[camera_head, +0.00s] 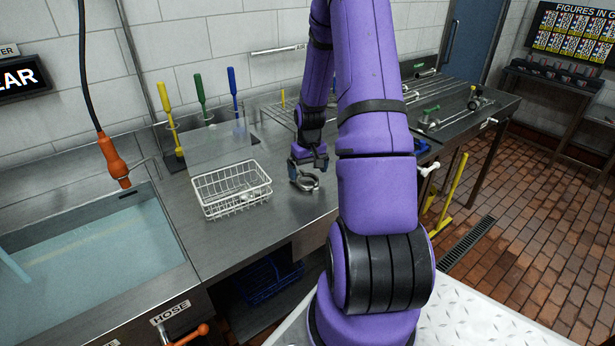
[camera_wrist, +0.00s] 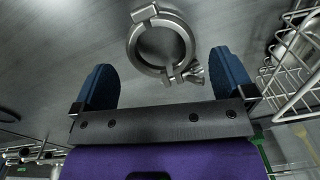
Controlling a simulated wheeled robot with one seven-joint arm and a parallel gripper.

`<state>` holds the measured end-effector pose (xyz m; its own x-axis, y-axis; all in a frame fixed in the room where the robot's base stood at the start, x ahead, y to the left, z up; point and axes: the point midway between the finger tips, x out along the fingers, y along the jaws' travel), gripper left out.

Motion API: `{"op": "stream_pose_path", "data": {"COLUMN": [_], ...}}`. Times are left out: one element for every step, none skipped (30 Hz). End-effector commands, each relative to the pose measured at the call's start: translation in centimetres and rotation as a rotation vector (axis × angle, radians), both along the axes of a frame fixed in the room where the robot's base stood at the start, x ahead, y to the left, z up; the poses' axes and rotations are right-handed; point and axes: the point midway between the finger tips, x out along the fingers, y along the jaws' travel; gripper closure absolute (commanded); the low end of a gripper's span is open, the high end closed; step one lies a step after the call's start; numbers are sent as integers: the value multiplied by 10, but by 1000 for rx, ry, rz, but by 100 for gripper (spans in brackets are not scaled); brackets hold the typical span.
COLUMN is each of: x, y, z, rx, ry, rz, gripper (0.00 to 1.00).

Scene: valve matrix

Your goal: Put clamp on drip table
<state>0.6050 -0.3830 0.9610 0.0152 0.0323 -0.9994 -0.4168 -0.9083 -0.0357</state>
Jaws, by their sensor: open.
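The clamp (camera_head: 303,186) is a grey metal ring with a side bolt. It appears to lie on the steel counter, right of the white basket. My gripper (camera_head: 309,162) is just above it, pointing down. In the wrist view the clamp (camera_wrist: 156,73) shows between and beyond the two blue fingers of my gripper (camera_wrist: 160,62), which are open and apart from it. A steel table with a wire rack (camera_head: 440,92) stands at the back right and looks like the drip table; my arm hides part of it.
A white wire basket (camera_head: 231,189) stands left of the clamp. Yellow (camera_head: 170,118), green (camera_head: 201,97) and blue (camera_head: 233,92) handled tools stand behind it. A water-filled sink (camera_head: 90,260) is at the left. Metal fittings (camera_head: 476,101) lie on the rack table.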

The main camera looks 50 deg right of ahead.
Motion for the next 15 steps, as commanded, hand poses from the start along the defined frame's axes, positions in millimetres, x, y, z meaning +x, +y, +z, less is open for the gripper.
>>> {"op": "stream_pose_path", "data": {"x": [0,1,0,0,0,0,0,0,0,-1,0,-1,-1,-1,-1], "y": [-1,-1,-1,-1,-1,-2,-2,-2,-2,-2,-2,-3,-3,-3,-3], "z": [11,17,26,32,38,45,51,56,63,68,72,77,80,83,86], "rx": [-3,-3,-3,-3,-3,-4,-4,-3,-2,-2,-2,-2,-2,-2,-2], "ry": [-3,-4,-3,-4,-3,-3,-3,-3,-2,-2,-2,-1,-1,-1,-1], "rz": [-1,-1,-1,-1,0,1,1,1,0,0,0,0,0,0,0], "gripper": [0,0,0,0,0,0,0,0,0,0,0,0,0,0,0]}}
